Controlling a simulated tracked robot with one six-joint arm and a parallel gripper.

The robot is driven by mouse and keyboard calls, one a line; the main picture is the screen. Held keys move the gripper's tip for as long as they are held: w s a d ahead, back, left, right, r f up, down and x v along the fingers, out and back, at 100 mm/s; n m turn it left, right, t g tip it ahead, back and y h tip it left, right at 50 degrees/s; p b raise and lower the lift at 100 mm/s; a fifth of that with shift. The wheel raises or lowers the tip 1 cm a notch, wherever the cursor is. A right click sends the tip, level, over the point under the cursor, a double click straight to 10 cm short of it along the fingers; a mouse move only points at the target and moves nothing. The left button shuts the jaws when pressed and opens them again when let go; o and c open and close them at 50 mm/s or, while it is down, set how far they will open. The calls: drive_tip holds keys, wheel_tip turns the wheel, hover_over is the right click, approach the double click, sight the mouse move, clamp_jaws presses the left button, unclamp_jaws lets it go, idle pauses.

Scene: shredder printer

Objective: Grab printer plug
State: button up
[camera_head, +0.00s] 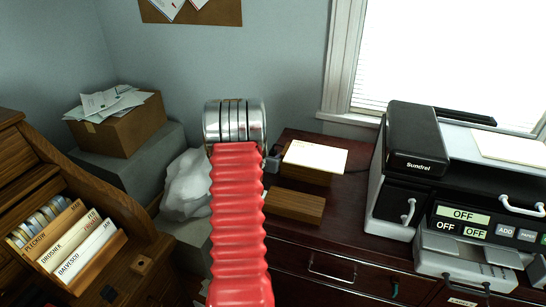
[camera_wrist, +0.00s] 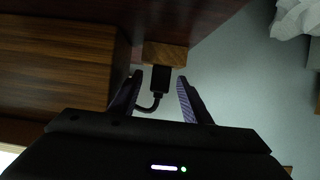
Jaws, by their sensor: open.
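The black plug (camera_wrist: 161,78) shows in the wrist view, seated against a small wooden block (camera_wrist: 166,54), with its cable (camera_wrist: 152,105) curving down from it. My gripper (camera_wrist: 160,84) is open, with one finger on each side of the plug. A gap shows between the plug and each finger, wider on the right. In the head view my red-sleeved arm and silver wrist hide most of the gripper. A small dark grey part (camera_head: 272,161) shows just right of the wrist; I cannot tell if it is gripper or plug.
A dark wooden desk (camera_head: 290,240) carries a wooden box with paper (camera_head: 315,157), a wooden block (camera_head: 294,206) and a black-and-grey Sundrel machine (camera_head: 412,160). A white bag (camera_head: 187,188) lies left of my arm. A wooden cabinet with files (camera_head: 130,270) stands at left.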

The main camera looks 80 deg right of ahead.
drive_tip(key=shift+c, duration=0.2)
clamp_jaws()
idle(0.6)
